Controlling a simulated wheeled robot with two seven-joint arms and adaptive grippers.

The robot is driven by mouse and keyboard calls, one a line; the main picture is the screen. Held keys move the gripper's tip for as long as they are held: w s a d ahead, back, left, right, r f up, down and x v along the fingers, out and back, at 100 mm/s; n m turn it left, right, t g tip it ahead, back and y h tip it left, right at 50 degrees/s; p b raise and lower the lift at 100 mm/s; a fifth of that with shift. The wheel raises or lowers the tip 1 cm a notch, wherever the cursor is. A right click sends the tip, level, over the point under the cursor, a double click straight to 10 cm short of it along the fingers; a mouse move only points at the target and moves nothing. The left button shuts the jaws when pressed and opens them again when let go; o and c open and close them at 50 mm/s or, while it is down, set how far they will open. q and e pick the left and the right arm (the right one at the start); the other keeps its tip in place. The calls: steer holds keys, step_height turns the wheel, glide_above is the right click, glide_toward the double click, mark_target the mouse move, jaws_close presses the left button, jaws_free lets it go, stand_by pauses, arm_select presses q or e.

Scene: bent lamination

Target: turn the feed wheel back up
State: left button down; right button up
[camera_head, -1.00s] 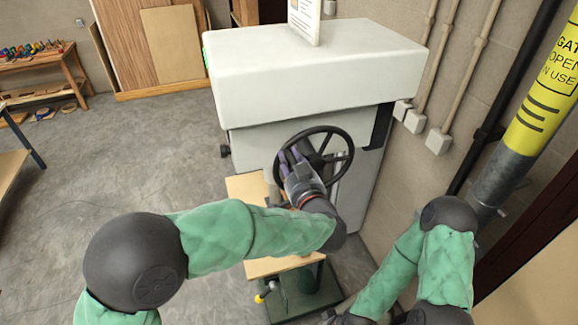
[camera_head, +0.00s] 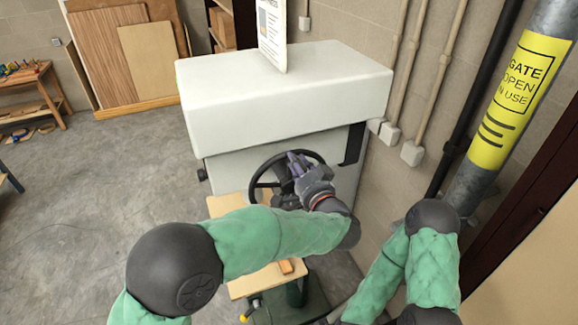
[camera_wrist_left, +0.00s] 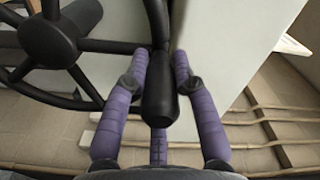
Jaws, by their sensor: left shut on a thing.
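The black feed wheel (camera_head: 254,184) is mounted on the front of the large pale grey machine (camera_head: 285,95). My left gripper (camera_head: 297,163) is at the upper right part of the wheel and hides some of it. In the left wrist view the wheel's hub (camera_wrist_left: 47,40) and spokes show at the upper left. The purple fingers of my left gripper (camera_wrist_left: 160,62) are on both sides of the wheel's black handle (camera_wrist_left: 159,103), shut on it. My right arm shows at the lower right of the head view, but its gripper does not show.
A wooden board (camera_head: 252,284) with a small orange-brown block (camera_head: 286,267) is below the wheel. A grey post with a yellow sign (camera_head: 510,100) stands at the right, near the wall pipes. Panels (camera_head: 150,60) lean at the back.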

arm_select(q)
steer(key=shift+w+d+r, duration=0.1)
steer(key=shift+w+d, duration=0.1)
steer(key=shift+d, duration=0.55)
steer(key=c, duration=1.1)
jaws_free()
steer(key=shift+o, duration=0.4)
steer(key=shift+w, duration=0.1)
steer(key=v, duration=0.7)
steer(key=shift+s, duration=0.2)
steer(key=shift+d, duration=0.1)
